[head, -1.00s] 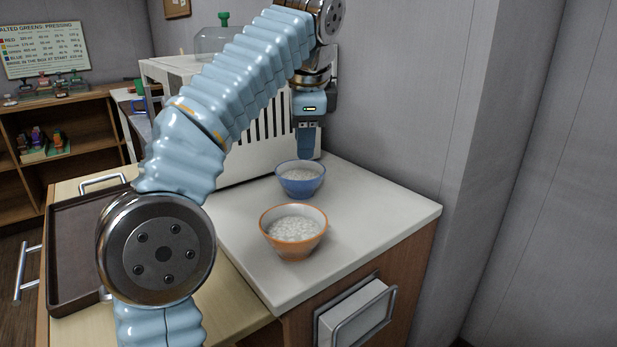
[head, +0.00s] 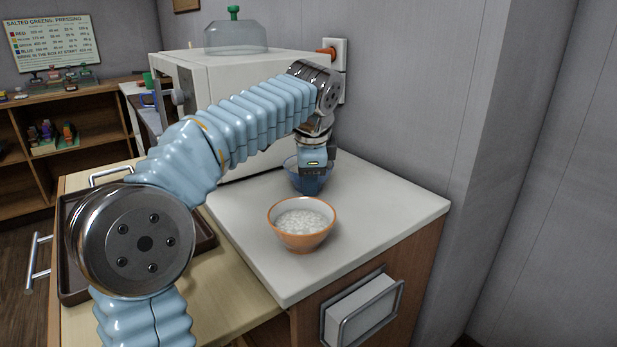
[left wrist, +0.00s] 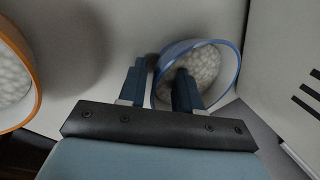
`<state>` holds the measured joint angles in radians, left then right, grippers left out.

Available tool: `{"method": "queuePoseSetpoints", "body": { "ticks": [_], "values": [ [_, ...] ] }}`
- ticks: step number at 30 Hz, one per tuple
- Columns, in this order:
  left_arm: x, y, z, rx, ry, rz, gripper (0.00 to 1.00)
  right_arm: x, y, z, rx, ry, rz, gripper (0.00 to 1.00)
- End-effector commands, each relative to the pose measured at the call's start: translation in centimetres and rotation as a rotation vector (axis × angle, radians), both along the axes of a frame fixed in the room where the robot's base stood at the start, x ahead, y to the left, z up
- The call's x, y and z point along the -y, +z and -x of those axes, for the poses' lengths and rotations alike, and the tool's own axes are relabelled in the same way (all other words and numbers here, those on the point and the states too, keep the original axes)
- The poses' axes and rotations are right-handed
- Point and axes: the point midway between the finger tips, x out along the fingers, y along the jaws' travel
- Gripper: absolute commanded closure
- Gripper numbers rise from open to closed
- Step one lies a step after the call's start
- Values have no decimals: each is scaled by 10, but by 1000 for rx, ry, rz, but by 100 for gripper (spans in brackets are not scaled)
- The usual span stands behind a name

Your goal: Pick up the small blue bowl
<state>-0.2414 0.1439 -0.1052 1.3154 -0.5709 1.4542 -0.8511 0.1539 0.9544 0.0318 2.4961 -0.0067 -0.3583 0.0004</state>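The small blue bowl (head: 307,182) stands upright on the white counter, partly hidden behind my left gripper (head: 314,168). In the left wrist view the bowl (left wrist: 229,70) shows a blue rim and white grainy contents. There my left gripper (left wrist: 160,68) is open with its two fingers apart. One finger is over the inside of the bowl and the other is outside it, with the near wall of the bowl between them. I cannot tell whether either finger touches the wall. My right gripper is not in view.
An orange bowl (head: 302,238) with white contents stands nearer on the counter (head: 390,210); it also shows in the left wrist view (left wrist: 36,90). A white cabinet-like appliance (head: 230,75) is behind. A dark tray (head: 75,280) lies at left. The counter's right part is clear.

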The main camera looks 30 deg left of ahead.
Motion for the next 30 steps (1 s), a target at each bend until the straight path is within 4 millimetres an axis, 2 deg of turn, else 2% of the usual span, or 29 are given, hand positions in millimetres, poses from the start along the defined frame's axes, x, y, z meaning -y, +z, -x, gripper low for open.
{"method": "queuePoseSetpoints", "body": {
  "ticks": [2, 6, 9, 23, 26, 30],
  "values": [
    [0, 0, 0, 0, 0, 0, 66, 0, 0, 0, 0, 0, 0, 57],
    [0, 0, 0, 0, 0, 0, 88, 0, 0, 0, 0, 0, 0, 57],
    [0, 0, 0, 0, 0, 0, 100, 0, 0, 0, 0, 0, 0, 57],
    [0, 3, 0, 2, 0, 0, 100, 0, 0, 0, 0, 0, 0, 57],
    [0, 8, -1, 4, -1, 0, 100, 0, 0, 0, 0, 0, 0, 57],
    [1, 29, -1, 6, 0, 0, 100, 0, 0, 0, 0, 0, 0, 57]
  ]
}}
